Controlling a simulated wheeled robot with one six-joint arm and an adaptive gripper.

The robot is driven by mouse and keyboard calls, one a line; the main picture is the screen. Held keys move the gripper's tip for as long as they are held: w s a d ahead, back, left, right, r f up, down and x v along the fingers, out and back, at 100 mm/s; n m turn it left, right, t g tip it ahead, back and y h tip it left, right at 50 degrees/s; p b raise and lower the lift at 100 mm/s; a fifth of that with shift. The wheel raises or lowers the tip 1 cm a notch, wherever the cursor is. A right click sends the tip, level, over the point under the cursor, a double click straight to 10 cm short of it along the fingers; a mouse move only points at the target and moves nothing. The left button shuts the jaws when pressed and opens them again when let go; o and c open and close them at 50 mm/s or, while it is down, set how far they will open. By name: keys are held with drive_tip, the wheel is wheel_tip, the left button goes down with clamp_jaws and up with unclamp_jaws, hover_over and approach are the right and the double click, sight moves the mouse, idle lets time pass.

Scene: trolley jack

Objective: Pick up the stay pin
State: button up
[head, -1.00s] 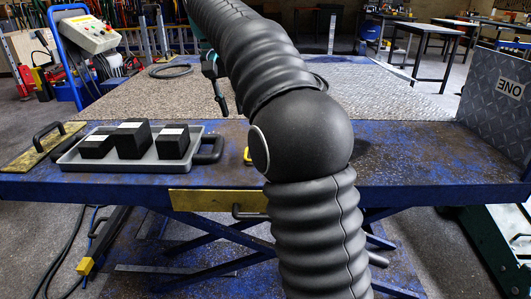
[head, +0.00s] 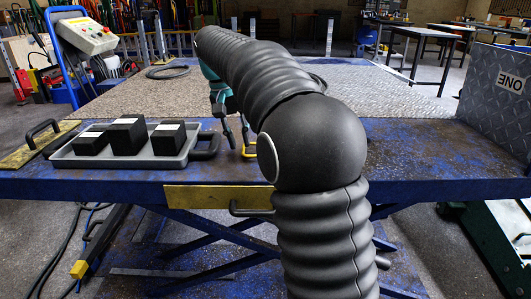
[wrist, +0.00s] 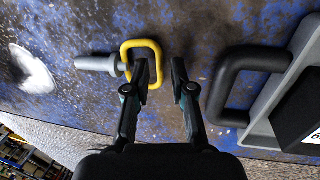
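The stay pin (wrist: 128,47) lies on the blue, worn tabletop in the wrist view, with a yellow loop handle and a grey shank pointing left. In the head view its yellow loop (head: 249,154) shows beside my fingers. My gripper (wrist: 162,84) is open, with its fingers pointing at the table. In the wrist view the left fingertip overlaps the loop's opening and the right fingertip is just outside its right bar. That bar appears between the fingertips. I cannot tell whether either finger touches it. In the head view my gripper (head: 236,145) is low over the table.
A grey tray (head: 65,158) with black blocks stands left of my gripper. Its black handle (wrist: 225,82) is close to my right finger in the wrist view. A tread-plate panel (head: 492,95) stands at the right. The tabletop right of my arm is clear.

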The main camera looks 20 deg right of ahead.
sight(242, 151)
drive_tip(key=shift+s+d+f+b, duration=0.1)
drive_tip(key=shift+d+f+b, duration=0.05)
drive_tip(key=shift+f, duration=0.65)
drive_tip(key=shift+d+f+b, duration=0.15)
drive_tip(key=shift+f, duration=0.6)
clamp_jaws()
drive_tip(key=shift+r, duration=0.2)
drive_tip(key=shift+r, duration=0.3)
wheel_tip(242, 151, up, 4)
drive_tip(key=shift+f+p, duration=0.15)
drive_tip(key=shift+p, duration=0.65)
drive_tip(key=s+d+r, duration=0.6)
drive_tip(key=s+d, duration=0.2)
drive_tip(key=shift+d+r, duration=0.2)
drive_tip(key=shift+d, duration=0.1)
